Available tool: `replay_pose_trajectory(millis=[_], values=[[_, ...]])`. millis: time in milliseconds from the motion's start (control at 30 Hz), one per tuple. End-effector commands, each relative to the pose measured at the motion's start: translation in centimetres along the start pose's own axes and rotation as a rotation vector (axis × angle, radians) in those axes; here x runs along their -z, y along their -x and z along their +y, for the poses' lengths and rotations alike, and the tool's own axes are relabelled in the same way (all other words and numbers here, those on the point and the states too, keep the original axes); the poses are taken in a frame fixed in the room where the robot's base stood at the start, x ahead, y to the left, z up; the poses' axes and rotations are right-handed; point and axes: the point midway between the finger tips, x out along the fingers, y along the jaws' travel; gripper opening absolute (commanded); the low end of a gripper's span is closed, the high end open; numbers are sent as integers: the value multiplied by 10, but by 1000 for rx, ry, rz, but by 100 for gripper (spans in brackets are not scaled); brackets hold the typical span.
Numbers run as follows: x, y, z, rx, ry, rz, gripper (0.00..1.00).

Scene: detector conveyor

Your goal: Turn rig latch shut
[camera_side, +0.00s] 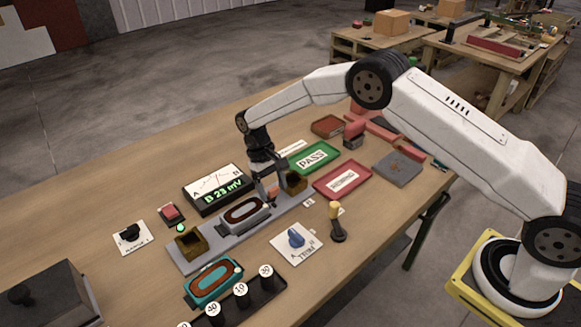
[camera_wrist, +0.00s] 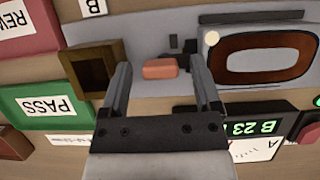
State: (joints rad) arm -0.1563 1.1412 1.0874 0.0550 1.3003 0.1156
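The rig is a long grey plate (camera_side: 222,250) with a hollow brown block at each end. A pale oval unit with a brown ring (camera_side: 243,213) sits on it, also in the wrist view (camera_wrist: 262,60). A small salmon-orange block (camera_wrist: 160,69), apparently the latch handle, lies beside dark fittings between that unit and one brown block (camera_wrist: 93,68). My gripper (camera_wrist: 158,80) is open, its fingers on either side of the orange block with visible gaps. In the side view my gripper (camera_side: 266,186) is low over the rig and partly hides the latch.
A meter reading "B 23 mV" (camera_side: 217,189) stands behind the rig. The green PASS tray (camera_side: 313,158) and a red tray (camera_side: 342,178) lie to the right. A blue knob (camera_side: 295,239), a yellow-topped lever (camera_side: 336,222) and a teal unit (camera_side: 213,281) are in front.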

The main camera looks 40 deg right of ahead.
Motion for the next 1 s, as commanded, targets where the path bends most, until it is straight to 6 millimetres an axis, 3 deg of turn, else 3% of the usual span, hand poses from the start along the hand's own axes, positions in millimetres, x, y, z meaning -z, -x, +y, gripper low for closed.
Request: replay_pose_trajectory(millis=[467, 1000], values=[[-1, -1, 0, 61, -143, -1, 82], [-3, -1, 1, 253, -606, 0, 82]])
